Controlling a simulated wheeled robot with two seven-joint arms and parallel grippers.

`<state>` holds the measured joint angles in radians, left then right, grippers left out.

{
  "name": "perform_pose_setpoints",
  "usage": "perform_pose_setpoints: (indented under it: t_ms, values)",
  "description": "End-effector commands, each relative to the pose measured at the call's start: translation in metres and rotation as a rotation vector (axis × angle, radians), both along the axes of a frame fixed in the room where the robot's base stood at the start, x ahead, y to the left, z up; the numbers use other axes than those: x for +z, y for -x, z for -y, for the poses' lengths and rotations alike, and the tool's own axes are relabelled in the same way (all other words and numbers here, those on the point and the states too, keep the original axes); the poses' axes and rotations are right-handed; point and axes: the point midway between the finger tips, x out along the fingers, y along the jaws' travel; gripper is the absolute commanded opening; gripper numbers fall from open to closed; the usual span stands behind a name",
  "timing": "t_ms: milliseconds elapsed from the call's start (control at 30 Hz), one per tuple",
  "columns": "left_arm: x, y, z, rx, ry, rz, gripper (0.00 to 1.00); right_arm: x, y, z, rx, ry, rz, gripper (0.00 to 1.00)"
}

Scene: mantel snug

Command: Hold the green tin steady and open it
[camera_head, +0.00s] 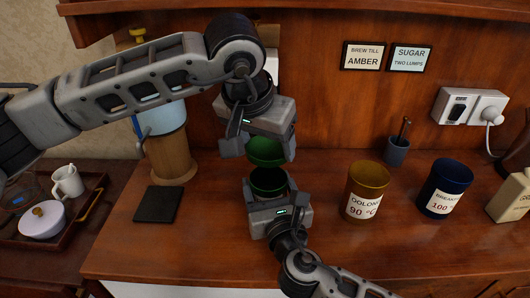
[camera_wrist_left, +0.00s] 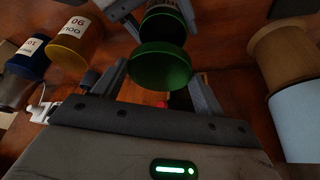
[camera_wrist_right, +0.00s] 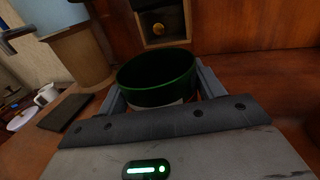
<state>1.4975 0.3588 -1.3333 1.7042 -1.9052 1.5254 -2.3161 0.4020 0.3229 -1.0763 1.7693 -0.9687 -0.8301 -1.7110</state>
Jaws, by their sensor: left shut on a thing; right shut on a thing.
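The green tin (camera_head: 268,184) stands upright and open at the counter's middle, its dark inside showing. It also shows in the right wrist view (camera_wrist_right: 158,92). My right gripper (camera_head: 272,194) is shut on the tin's body, with a finger on each side. The green lid (camera_head: 266,151) is off the tin, a little above it. My left gripper (camera_head: 262,145) is shut on the lid from above. In the left wrist view the lid (camera_wrist_left: 160,65) sits between the fingers, with the open tin (camera_wrist_left: 163,25) beyond it. My gripper hides part of the tin's body.
An amber OOLONG tin (camera_head: 367,190) and a blue tin (camera_head: 443,188) stand to the right. A grey cup with a stick (camera_head: 396,151) is behind them. A dark square mat (camera_head: 159,204) and a wooden cylinder (camera_head: 172,158) are left. The counter front is mostly clear.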

Motion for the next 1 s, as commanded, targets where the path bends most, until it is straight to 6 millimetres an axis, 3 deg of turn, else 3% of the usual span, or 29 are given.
perform_pose_setpoints:
  t_ms: [233, 267, 333, 733, 1000]
  values:
    - [0.004, 0.000, 0.000, -0.001, 0.000, -0.001, 0.44, -0.001, 0.000, 0.000, -0.001, 0.001, -0.002, 0.27]
    - [0.004, 0.000, 0.000, -0.001, 0.000, -0.001, 0.44, -0.001, 0.000, 0.000, -0.001, 0.001, -0.002, 0.73]
    - [0.004, 0.000, 0.000, -0.001, 0.000, -0.001, 0.44, -0.001, 0.000, 0.000, -0.001, 0.001, -0.001, 0.93]
    - [0.003, 0.000, 0.000, -0.001, 0.000, -0.001, 0.44, -0.001, 0.008, 0.002, 0.001, 0.000, -0.001, 0.93]
    - [0.000, 0.000, 0.000, -0.001, 0.000, -0.001, 0.44, -0.003, 0.059, 0.016, 0.001, 0.001, -0.006, 0.93]
